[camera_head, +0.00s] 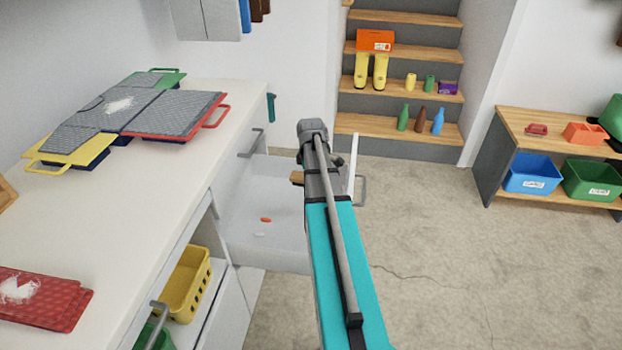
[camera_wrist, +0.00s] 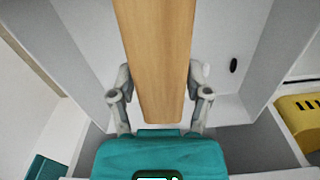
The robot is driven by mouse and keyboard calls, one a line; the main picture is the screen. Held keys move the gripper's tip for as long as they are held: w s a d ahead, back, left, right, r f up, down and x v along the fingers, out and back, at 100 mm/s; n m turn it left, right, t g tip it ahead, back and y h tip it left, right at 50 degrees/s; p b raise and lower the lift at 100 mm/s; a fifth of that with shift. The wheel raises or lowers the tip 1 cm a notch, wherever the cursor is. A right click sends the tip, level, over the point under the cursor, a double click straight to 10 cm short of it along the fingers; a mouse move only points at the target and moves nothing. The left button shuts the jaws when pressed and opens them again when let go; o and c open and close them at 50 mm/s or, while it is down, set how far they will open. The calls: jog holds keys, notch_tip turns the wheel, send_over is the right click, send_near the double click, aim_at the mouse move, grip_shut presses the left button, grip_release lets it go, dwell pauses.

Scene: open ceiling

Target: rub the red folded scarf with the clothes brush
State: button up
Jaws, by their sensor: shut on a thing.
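The red folded scarf (camera_head: 55,297) lies on the white counter at the lower left of the head view, with a white patch on top. In the wrist view my gripper (camera_wrist: 159,92) is shut on a long, flat wooden piece, which I take to be the clothes brush (camera_wrist: 155,45). Its bristles are not visible. In the head view a small wooden end of it (camera_head: 297,178) shows beside my arm, over the open drawer. My fingers are hidden there. The scarf is well to the left of my gripper, apart from it.
The white drawer (camera_head: 225,222) stands open below my arm, holding small red (camera_head: 265,219) and white (camera_head: 259,235) items. Grey folded pieces on coloured trays (camera_head: 105,108) cover the counter's far part. A yellow basket (camera_head: 186,283) sits under the counter. Floor to the right is clear.

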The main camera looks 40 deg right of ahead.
jog(key=c, duration=0.4)
notch_tip(320, 180, up, 40)
jog(key=p, duration=4)
jog(key=shift+c, duration=0.2)
